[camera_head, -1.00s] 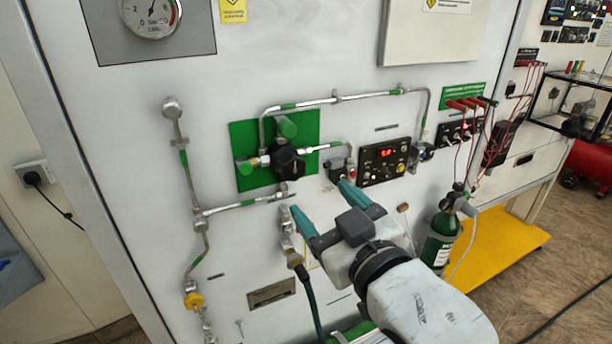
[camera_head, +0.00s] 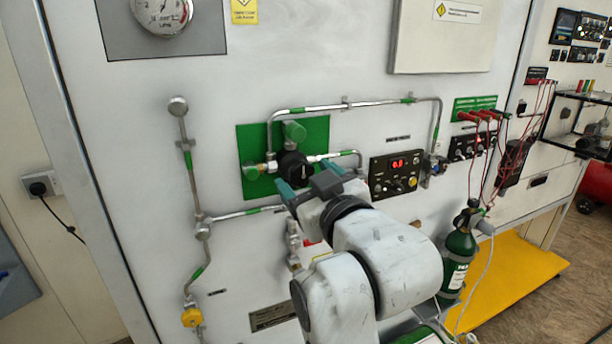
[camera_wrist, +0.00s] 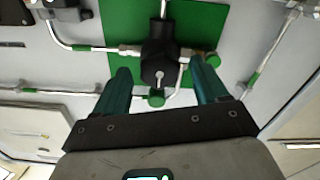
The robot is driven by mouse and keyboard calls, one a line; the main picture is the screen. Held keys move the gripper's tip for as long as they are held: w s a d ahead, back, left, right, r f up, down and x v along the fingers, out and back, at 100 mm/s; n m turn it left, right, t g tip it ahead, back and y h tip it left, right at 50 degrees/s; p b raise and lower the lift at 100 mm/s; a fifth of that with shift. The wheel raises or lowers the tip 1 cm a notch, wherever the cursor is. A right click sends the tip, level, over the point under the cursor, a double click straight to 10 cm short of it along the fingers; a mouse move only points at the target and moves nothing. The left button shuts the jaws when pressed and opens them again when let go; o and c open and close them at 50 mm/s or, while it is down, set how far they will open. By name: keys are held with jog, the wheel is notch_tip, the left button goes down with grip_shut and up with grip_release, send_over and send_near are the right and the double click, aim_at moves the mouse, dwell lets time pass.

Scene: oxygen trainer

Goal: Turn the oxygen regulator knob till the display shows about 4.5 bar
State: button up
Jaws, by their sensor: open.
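The black regulator knob (camera_head: 293,168) sits on a green plate (camera_head: 318,130) on the white panel, with pipes and green fittings joined to it. The red digital display (camera_head: 398,163) on a black box reads about 0.0. My gripper (camera_head: 305,180) is open just in front of and below the knob, partly covering it. In the wrist view the knob (camera_wrist: 159,66) lies beyond and between the two teal fingertips (camera_wrist: 163,80). I cannot tell whether the fingers touch it.
Steel pipes with green bands (camera_head: 345,105) run around the knob. A round gauge (camera_head: 162,12) is at the upper left. A green cylinder (camera_head: 459,255) stands at the lower right, by a yellow platform (camera_head: 510,272). Red leads hang at the right.

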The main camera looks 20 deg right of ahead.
jog(key=shift+w, duration=0.4)
jog(key=c, duration=1.1)
jog(key=shift+o, duration=0.2)
jog(key=shift+m, duration=0.3)
jog(key=m, duration=0.6)
jog(key=shift+b, duration=0.3)
jog(key=m+b, duration=0.1)
jog(key=m, duration=0.6)
